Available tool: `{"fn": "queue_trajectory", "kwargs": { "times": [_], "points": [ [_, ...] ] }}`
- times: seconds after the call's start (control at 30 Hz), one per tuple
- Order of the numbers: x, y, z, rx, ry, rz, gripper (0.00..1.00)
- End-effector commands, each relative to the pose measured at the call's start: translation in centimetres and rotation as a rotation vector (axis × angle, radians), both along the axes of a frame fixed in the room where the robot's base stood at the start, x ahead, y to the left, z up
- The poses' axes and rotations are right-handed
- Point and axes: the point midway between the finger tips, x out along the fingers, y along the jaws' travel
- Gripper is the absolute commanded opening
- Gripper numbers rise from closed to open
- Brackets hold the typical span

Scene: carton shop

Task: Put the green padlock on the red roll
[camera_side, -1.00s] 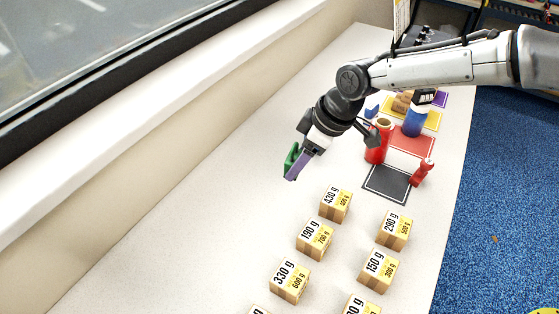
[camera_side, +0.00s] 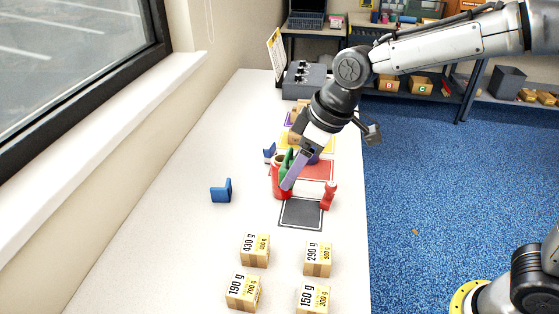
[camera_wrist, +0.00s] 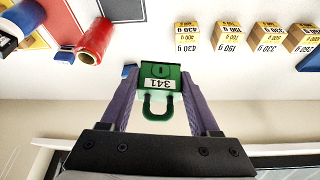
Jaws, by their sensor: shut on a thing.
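The padlock (camera_side: 284,160) also shows in the side view, partly covered by a finger of my gripper (camera_side: 290,178). In the wrist view the red roll (camera_wrist: 97,38) lies to the upper left, apart from the padlock. The padlock's height above the roll is hard to tell.
A blue bracket (camera_side: 221,190) stands left of the roll. A red stamp-like piece (camera_side: 329,195) stands to its right, by the black mat (camera_side: 301,214). Weight-marked boxes (camera_side: 255,250) stand in front.

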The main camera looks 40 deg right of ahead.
Motion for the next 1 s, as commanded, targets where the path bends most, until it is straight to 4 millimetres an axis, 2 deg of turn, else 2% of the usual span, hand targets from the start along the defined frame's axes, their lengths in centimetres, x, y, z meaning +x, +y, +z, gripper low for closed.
{"fn": "queue_trajectory", "kwargs": {
  "times": [0.03, 0.2, 0.3, 0.4, 0.57, 0.87, 1.0],
  "points": [
    [0.1, -2.3, 1.5, 0.004, -0.01, -0.054, 0.0],
    [-0.1, -7.6, 4.4, 0.001, -0.007, -0.173, 0.0],
    [-0.1, -9.5, 5.6, 0.001, -0.005, -0.216, 0.0],
    [0.0, -10.5, 6.1, 0.001, -0.003, -0.242, 0.0],
    [1.9, -10.5, 5.2, 0.001, 0.001, -0.251, 0.0],
    [8.5, -9.2, 2.2, 0.0, 0.001, -0.25, 0.0],
    [10.6, -8.8, -0.1, 0.0, 0.003, -0.249, 0.0]
  ]
}}
